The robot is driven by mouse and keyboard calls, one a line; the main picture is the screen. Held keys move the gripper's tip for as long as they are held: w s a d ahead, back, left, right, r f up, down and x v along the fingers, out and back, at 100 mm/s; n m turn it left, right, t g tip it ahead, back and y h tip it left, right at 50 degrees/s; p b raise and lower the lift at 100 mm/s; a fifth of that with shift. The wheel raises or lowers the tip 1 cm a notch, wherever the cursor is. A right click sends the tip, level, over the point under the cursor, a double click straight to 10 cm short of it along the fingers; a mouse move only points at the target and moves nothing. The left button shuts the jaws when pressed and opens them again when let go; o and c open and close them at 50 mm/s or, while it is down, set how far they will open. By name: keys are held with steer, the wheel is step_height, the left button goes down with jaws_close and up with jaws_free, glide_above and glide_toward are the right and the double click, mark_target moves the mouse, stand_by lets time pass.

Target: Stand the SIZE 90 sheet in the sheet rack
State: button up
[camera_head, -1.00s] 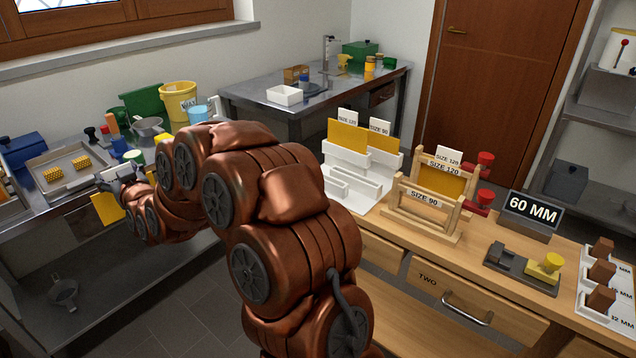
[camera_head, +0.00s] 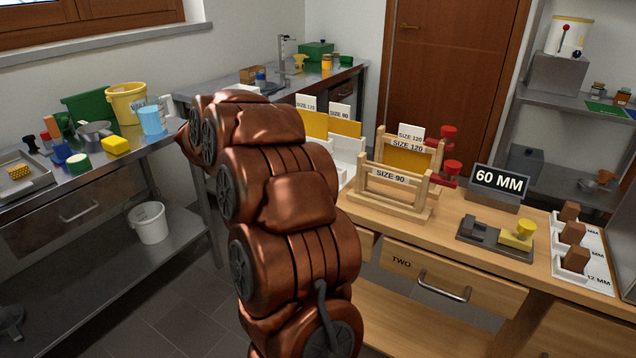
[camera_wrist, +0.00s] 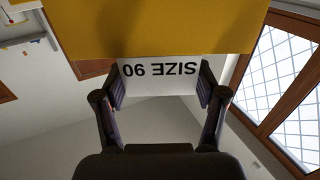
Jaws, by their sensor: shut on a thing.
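In the wrist view my gripper (camera_wrist: 161,84) is shut on the white tab of the SIZE 90 sheet (camera_wrist: 155,27). The sheet is yellow and extends beyond the fingers; its tab lettering appears upside down. In the head view my arm hides the gripper and this sheet. The wooden sheet rack (camera_head: 397,209) stands on the wooden bench. Its front bar reads SIZE 90 and its rear bar reads SIZE 120. A yellow sheet with a SIZE 120 tab (camera_head: 411,132) stands at the rear. I see no sheet behind the front bar.
Behind my arm, a white holder (camera_head: 349,160) has yellow sheets tabbed SIZE 120 and SIZE 90. Red-knobbed parts (camera_head: 447,157) are right of the rack. A 60 MM display (camera_head: 499,183) and a dark fixture (camera_head: 480,236) stand further right. The left steel bench carries buckets.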

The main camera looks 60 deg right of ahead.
steer(key=s+d+f+m+g+h+b, duration=0.3)
steer(key=s+d+g, duration=0.4)
steer(key=s+d, duration=0.55)
steer(key=shift+m+y, duration=0.7)
steer(key=shift+m, duration=0.1)
steer(key=shift+s+a+f+b, duration=0.25)
steer(key=shift+s+f+b, duration=0.1)
steer(key=shift+f, duration=1.05)
steer(key=shift+s+a+f+b, duration=0.3)
steer(key=shift+f+b, duration=0.05)
steer(key=shift+f, duration=1.05)
steer(key=shift+s+a+f+b, duration=0.25)
steer(key=shift+s+f+b, duration=0.1)
steer(key=shift+f, duration=1.05)
steer(key=shift+f, duration=0.15)
steer(key=o, duration=1.2)
steer(key=shift+o, duration=0.2)
glide_toward(318, 139)
steer(key=s+a+r, duration=0.3)
steer(key=a, duration=0.4)
steer(key=shift+s+p, duration=0.25)
steer(key=shift+p, duration=0.1)
